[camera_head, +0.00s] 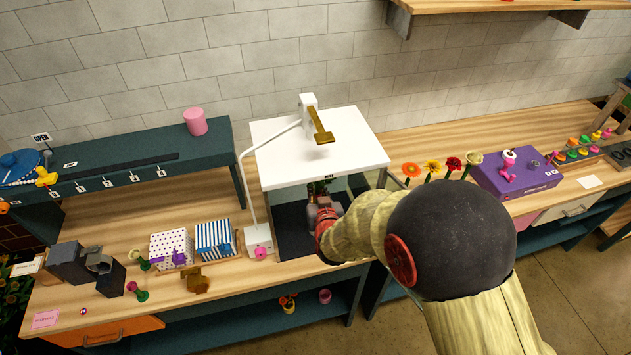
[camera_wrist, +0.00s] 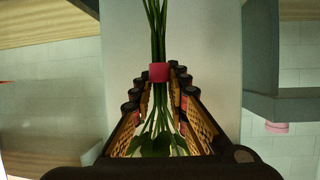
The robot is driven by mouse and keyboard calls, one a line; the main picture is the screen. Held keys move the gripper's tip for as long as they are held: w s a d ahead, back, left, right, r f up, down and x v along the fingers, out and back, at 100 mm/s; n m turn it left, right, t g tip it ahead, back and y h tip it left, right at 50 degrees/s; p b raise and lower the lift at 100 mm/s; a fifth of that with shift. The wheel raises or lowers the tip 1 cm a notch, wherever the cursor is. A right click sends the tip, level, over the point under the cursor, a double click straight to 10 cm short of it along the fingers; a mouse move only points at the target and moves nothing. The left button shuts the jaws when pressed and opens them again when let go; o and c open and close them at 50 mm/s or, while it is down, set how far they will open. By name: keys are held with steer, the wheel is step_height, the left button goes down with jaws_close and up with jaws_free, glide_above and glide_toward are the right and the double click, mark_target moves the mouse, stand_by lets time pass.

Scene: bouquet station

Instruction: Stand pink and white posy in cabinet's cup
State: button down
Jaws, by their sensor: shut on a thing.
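My gripper (camera_head: 323,213) reaches into the open front of a white-topped cabinet (camera_head: 318,150) in the head view. In the wrist view my gripper (camera_wrist: 158,88) has its fingers on both sides of a bundle of green stems (camera_wrist: 155,25), the posy, just around a pinkish-red band (camera_wrist: 159,72). The stems run up out of the picture, and green leaves show between the fingers. No pink or white blossoms can be made out. The cabinet's cup cannot be made out; my gripper and arm hide much of the interior.
The cabinet's side walls are close to my gripper.

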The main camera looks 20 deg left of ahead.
steer(key=shift+w+a, duration=0.1)
steer(key=shift+w, duration=0.15)
steer(key=shift+f+b, duration=0.75)
steer(key=shift+f, duration=1.1)
steer(key=shift+s+f+b, duration=0.15)
steer(key=shift+f+b, duration=0.2)
steer(key=shift+b, duration=0.75)
steer(key=shift+f+b, duration=2.65)
steer(key=shift+b, duration=0.25)
stand_by(1.5)
steer(key=c, duration=1.7)
jaws_free()
